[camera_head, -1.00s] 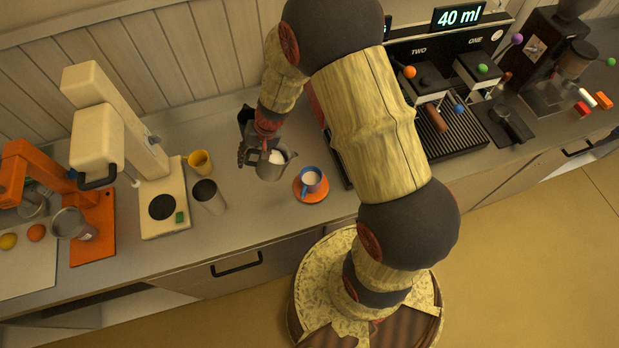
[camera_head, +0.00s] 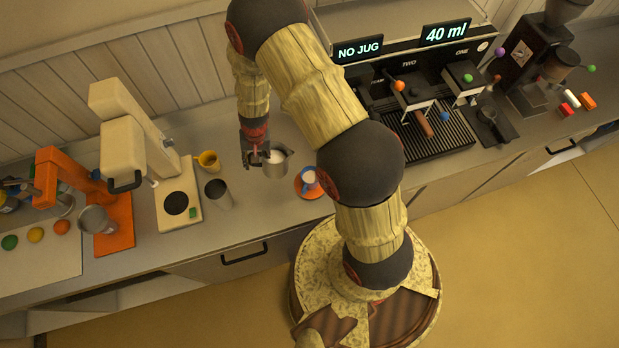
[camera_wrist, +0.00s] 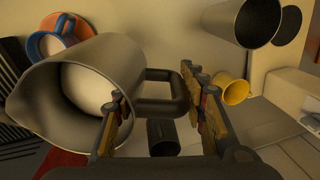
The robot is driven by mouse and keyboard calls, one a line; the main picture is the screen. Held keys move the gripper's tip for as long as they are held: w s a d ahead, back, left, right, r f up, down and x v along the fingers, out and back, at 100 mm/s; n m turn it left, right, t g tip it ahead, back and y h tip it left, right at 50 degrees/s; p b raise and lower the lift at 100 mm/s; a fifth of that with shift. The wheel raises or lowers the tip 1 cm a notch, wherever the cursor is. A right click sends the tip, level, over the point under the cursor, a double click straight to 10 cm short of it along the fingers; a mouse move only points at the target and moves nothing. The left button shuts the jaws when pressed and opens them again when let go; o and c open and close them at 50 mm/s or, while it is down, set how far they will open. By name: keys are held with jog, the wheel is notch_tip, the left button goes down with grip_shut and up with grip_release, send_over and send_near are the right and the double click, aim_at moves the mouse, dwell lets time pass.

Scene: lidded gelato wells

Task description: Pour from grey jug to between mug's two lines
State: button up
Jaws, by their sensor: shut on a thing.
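The grey jug (camera_head: 276,163) holds white liquid and is held in my gripper (camera_head: 256,148) at the left of the blue mug. In the wrist view the jug (camera_wrist: 108,50) fills the left side, and my gripper (camera_wrist: 160,105) is shut on its dark handle. The jug looks about upright. The blue mug (camera_head: 309,179) stands on an orange saucer (camera_head: 308,192) on the counter, with pale content inside. It also shows in the wrist view (camera_wrist: 38,46), partly behind the jug. The mug's lines cannot be made out.
A yellow mug (camera_head: 208,161) and another grey metal cup (camera_head: 219,195) stand left of the jug. A cream machine (camera_head: 125,155) and an orange machine (camera_head: 112,225) stand further left. The coffee machine (camera_head: 440,125) is on the right, with displays "NO JUG" and "40 ml".

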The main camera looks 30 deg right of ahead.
jog(key=shift+s+f, duration=0.1)
jog(key=shift+f, duration=0.3)
jog(key=shift+f+g+h, duration=0.3)
jog(key=shift+f+h, duration=0.05)
jog(key=shift+h, duration=0.05)
jog(key=shift+r, duration=0.1)
jog(key=w+a+r, duration=0.3)
jog(key=a+r, duration=0.1)
jog(key=a, duration=0.1)
jog(key=shift+w, duration=0.3)
